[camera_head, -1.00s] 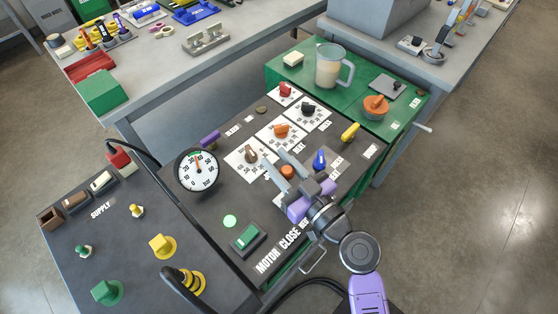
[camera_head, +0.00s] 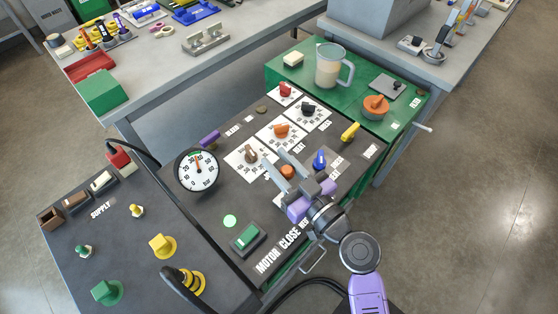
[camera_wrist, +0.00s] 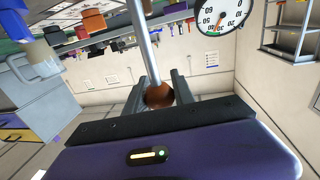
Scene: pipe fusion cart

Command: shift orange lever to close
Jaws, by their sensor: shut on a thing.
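The orange lever (camera_head: 287,172) stands on the dark panel of the cart, near the MOTOR CLOSE lettering. Its round orange knob sits between the two grey fingers of my gripper (camera_head: 277,163). In the wrist view the knob (camera_wrist: 159,96) looks brownish orange and is held between the fingers, with the lever's grey rod (camera_wrist: 143,45) running up from it. My gripper is shut on this knob. The lever's base is hidden by my gripper in the head view, and the label by it is partly covered.
A blue lever (camera_head: 320,159) stands close to the right of my gripper. Dial knobs on white plates, such as the orange one (camera_head: 281,131), lie behind. A pressure gauge (camera_head: 197,171) stands to the left, and a green rocker switch (camera_head: 248,237) is nearer.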

